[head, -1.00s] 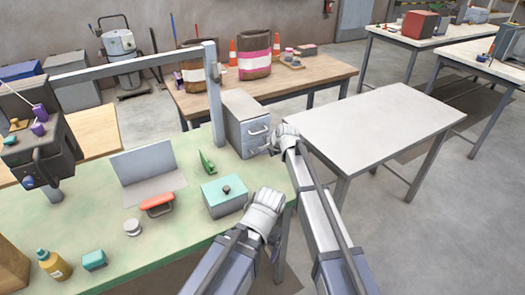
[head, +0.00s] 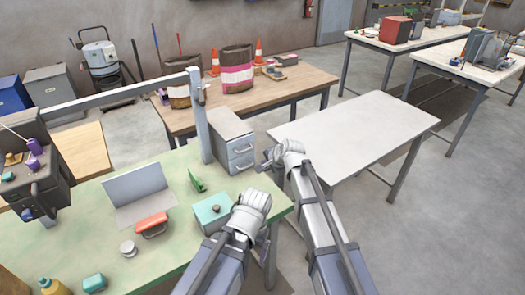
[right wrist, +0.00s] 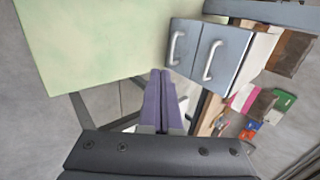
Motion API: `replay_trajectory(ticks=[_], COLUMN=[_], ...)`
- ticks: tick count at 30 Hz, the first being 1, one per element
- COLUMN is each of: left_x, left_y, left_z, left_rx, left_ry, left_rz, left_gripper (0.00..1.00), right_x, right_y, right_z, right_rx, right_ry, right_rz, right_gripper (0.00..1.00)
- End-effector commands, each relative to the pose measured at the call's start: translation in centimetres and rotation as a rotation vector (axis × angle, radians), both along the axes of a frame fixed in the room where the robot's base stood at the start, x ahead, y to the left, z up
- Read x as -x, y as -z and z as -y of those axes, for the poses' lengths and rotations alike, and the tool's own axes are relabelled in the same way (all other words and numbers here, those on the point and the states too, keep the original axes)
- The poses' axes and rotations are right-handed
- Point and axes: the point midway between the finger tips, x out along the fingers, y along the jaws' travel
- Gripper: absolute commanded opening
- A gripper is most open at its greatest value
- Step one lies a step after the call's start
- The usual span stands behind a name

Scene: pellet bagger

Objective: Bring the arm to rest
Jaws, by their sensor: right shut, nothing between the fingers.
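My right gripper (head: 265,163) is at the right side of the green workbench (head: 90,205), in front of the grey drawer cabinet (head: 226,140). In the right wrist view its purple fingers (right wrist: 160,74) are pressed together with nothing between them. They point towards the gap beside the bench edge, below the cabinet (right wrist: 205,55), and appear apart from its handles. Both cabinet drawers look closed. My left arm ends near the bench's front right corner, by the teal box. Its wrist hides most of the left gripper (head: 263,243), and its fingers cannot be made out.
A teal box (head: 212,214), a red-handled tool (head: 151,224), a grey panel (head: 137,192) and a yellow bottle (head: 52,287) are on the green bench. A bare white table (head: 355,130) stands right. A wooden table (head: 305,80) with bags is behind. Floor at right is clear.

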Motion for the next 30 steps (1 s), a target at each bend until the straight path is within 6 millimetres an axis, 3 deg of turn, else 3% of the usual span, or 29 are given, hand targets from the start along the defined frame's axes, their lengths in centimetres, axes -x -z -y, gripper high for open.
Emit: replay_trajectory(ticks=[4,7,11,15,18,21,25,30], left_x=[0.0,0.0,0.0,0.0,0.0,0.0,0.0,0.0], left_y=[0.1,0.1,0.1,0.1,0.1,0.1,0.1,0.1], left_z=[0.0,0.0,0.0,0.0,0.0,0.0,0.0,0.0], left_rx=[0.000,0.000,0.000,0.000,0.000,0.000,0.000,0.000], left_ry=[0.000,0.000,0.000,0.000,0.000,0.000,0.000,0.000], left_rz=[0.000,0.000,0.000,0.000,0.000,0.000,0.000,0.000], left_gripper=[0.89,0.89,0.89,0.89,0.89,0.89,0.89,0.89], right_x=[0.5,3.5,11.1,19.8,24.8,28.5,31.2,31.9], right_y=[0.2,1.0,3.0,4.7,5.2,5.3,5.2,5.2], right_z=[0.0,0.2,1.3,3.8,5.9,7.6,8.9,9.4], right_rx=[0.013,0.092,0.307,0.539,0.658,0.737,0.787,0.804], right_ry=[-0.013,-0.101,-0.356,-0.679,-0.881,-1.038,-1.161,-1.205], right_rz=[-0.002,-0.014,-0.059,-0.134,-0.194,-0.247,-0.292,-0.309], right_gripper=[0.00,0.00,0.00,0.00,0.00,0.00,0.00,0.00])
